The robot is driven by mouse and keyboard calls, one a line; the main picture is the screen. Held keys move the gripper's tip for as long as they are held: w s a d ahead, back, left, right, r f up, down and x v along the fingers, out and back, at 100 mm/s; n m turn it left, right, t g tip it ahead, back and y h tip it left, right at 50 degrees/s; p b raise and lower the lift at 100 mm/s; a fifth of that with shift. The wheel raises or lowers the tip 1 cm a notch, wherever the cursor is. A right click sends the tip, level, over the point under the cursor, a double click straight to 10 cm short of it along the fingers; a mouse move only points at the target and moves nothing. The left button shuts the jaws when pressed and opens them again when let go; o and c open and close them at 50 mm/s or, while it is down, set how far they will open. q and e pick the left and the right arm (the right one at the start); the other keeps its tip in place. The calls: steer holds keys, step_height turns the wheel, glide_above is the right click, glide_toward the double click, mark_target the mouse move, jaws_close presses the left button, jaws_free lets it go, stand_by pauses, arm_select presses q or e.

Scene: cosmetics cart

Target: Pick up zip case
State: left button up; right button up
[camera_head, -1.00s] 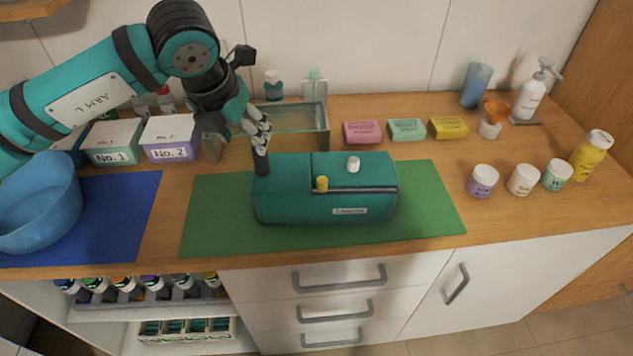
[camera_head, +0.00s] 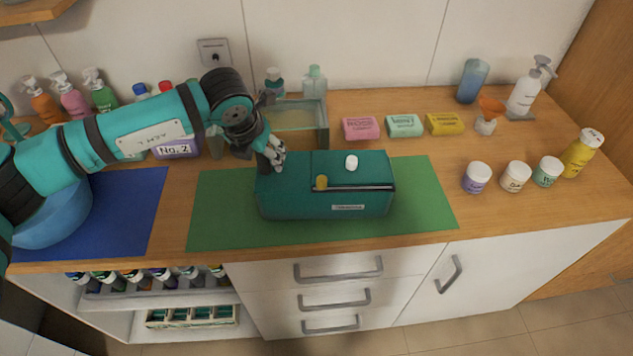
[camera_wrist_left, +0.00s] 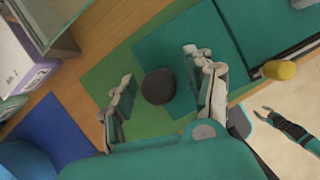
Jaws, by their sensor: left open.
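The teal zip case (camera_head: 325,200) lies on a green mat (camera_head: 428,200), with a dark zip line along its top front, a yellow knob (camera_head: 321,182) and a white knob (camera_head: 351,162). My left gripper (camera_head: 272,164) is at the case's left end. In the left wrist view my left gripper (camera_wrist_left: 158,72) is open, its fingers on either side of a dark round piece (camera_wrist_left: 158,87). Whether the fingers touch it or the case (camera_wrist_left: 190,40) I cannot tell.
A glass box (camera_head: 300,120) stands behind the case. The No. 2 box (camera_head: 174,150) and a blue bowl (camera_head: 50,222) are to the left. Soap bars (camera_head: 403,126) and several jars (camera_head: 516,176) stand to the right. The counter's front right is clear.

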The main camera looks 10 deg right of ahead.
arm_select(q)
jaws_close()
steer(key=shift+r, duration=0.15)
stand_by(0.4)
steer(key=shift+r+b, duration=0.65)
steer(key=shift+r, duration=0.1)
steer(key=shift+r+b, duration=0.45)
steer(key=shift+r, duration=0.45)
steer(key=s+d+r+b, duration=0.1)
steer(key=s+b, duration=0.5)
steer(key=s, duration=1)
steer(key=shift+d+r, duration=0.3)
